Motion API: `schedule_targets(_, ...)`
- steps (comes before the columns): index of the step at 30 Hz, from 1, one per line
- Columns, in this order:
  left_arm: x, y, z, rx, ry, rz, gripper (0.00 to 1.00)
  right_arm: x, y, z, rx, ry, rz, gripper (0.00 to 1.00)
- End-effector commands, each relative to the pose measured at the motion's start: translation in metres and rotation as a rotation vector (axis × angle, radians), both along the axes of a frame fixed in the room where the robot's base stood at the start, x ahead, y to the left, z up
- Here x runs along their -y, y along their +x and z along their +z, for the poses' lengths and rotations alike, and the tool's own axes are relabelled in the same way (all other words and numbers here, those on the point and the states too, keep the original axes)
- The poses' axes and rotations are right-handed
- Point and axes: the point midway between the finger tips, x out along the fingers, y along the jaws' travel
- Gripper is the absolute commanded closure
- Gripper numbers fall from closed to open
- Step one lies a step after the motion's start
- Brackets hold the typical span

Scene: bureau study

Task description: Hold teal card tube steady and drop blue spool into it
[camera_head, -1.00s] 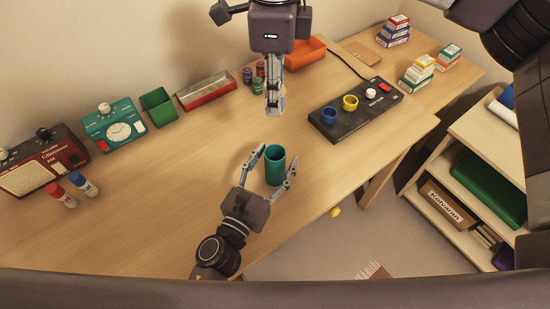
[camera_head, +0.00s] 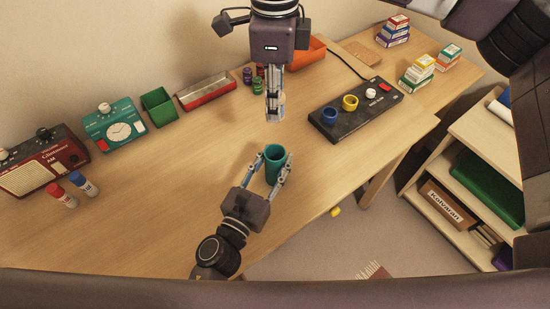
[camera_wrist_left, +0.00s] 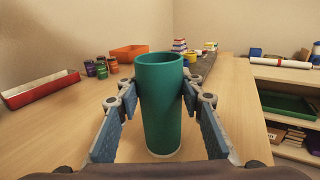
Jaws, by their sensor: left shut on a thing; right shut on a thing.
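The teal card tube (camera_head: 274,164) stands upright on the desk, its open top facing up. In the left wrist view the tube (camera_wrist_left: 160,105) is between the two fingers, which touch its sides. My left gripper (camera_head: 272,167) is shut on it. My right gripper (camera_head: 274,116) points down above the desk, behind the tube in the head view and apart from it. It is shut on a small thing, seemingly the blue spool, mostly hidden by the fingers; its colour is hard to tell.
Several small coloured spools (camera_head: 257,84) stand near the red tray (camera_head: 207,92) and orange bin (camera_head: 306,55).

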Motion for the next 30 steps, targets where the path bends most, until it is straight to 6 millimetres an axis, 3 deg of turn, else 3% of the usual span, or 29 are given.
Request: schedule_targets(30,0.000,0.000,0.000,0.001,0.000,0.000,0.89,0.000,0.000,-0.072,-0.001,0.000,0.000,0.92)
